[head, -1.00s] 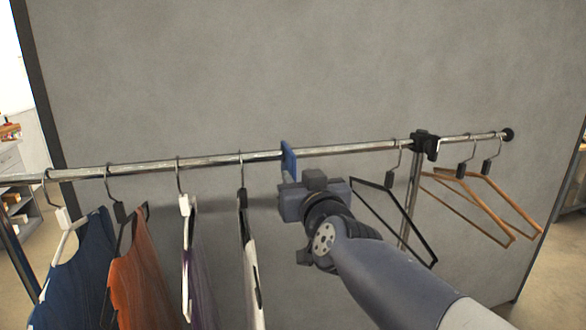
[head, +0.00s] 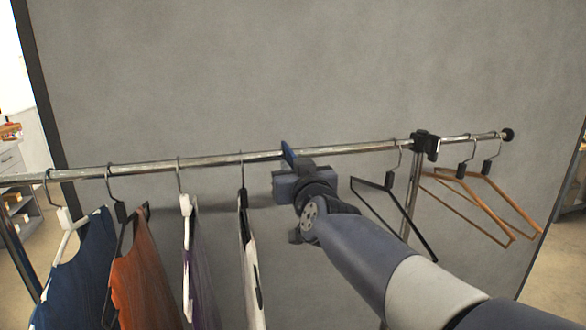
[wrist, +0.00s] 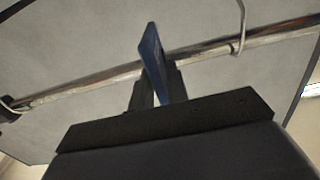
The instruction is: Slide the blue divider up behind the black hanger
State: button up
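The blue divider (head: 288,153) sits on the rail, with its lower part hidden by my gripper (head: 292,172). In the wrist view the divider (wrist: 152,50) stands between the two fingers of my gripper (wrist: 158,85). The fingers look open, one on each side of it, and I see no clear grip. An empty black hanger (head: 424,240) hangs right of the divider. A black hanger (head: 243,203) with a white garment hangs left of it, and another dark hanger (head: 122,212) holds an orange garment.
The metal rail (head: 345,149) runs across a grey panel (head: 300,70). A black clamp (head: 424,146) and wooden hangers (head: 480,185) are at the right. A white hanger (head: 186,205) and a blue garment (head: 80,265) are at the left. The rail beside the divider is bare.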

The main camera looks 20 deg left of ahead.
grip_shut()
jog(key=shift+w+d, duration=0.1)
dwell(0.3)
jog(key=w+d+b, duration=0.4)
jog(key=d+b, duration=0.2)
jog(key=w+d+b, duration=0.4)
jog(key=d+b, duration=0.3)
jog(key=w+d+b, duration=0.4)
jog(key=d+b, duration=0.3)
jog(key=shift+w+d+r, duration=0.1)
jog(key=shift+w+d, duration=0.05)
jog(key=shift+w, duration=0.05)
dwell(0.4)
jog(key=shift+o, duration=1.9)
grip_release()
